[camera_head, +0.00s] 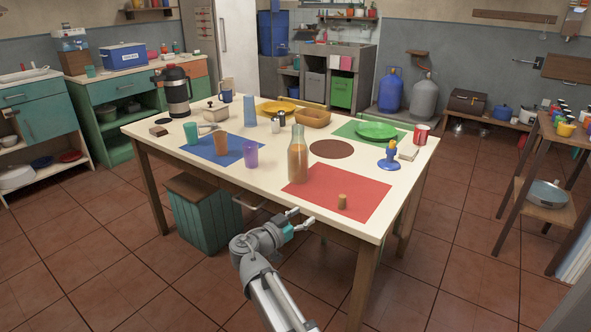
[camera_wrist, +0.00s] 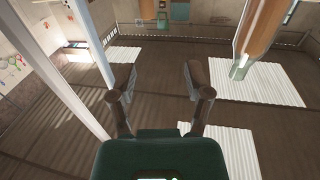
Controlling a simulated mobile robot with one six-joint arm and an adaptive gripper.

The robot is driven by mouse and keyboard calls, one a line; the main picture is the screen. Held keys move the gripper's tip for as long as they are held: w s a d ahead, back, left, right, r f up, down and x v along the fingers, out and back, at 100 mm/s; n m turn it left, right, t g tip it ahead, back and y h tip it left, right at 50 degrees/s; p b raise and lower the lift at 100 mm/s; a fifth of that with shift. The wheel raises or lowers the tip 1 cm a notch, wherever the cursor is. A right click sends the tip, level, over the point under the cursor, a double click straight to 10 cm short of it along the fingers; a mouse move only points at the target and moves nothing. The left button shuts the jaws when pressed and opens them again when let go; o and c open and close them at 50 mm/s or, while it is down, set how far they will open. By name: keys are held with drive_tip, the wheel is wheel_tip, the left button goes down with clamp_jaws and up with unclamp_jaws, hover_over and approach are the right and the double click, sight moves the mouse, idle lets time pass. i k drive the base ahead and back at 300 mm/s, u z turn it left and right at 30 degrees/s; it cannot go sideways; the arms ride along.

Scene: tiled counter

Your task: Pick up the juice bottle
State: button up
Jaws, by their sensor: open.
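The juice bottle (camera_head: 297,162) is clear glass with orange-brown juice. An orange-brown, glassy shape at the upper right of the wrist view may be the bottle, but I cannot tell.
The cream table (camera_head: 270,190) also holds a purple cup (camera_head: 251,154) and a brown cup (camera_head: 221,144) left of the bottle, and a blue stand (camera_head: 389,158) to the right. The tiled floor in front is clear.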

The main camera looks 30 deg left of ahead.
sight(297, 151)
drive_tip(key=u, duration=1.25)
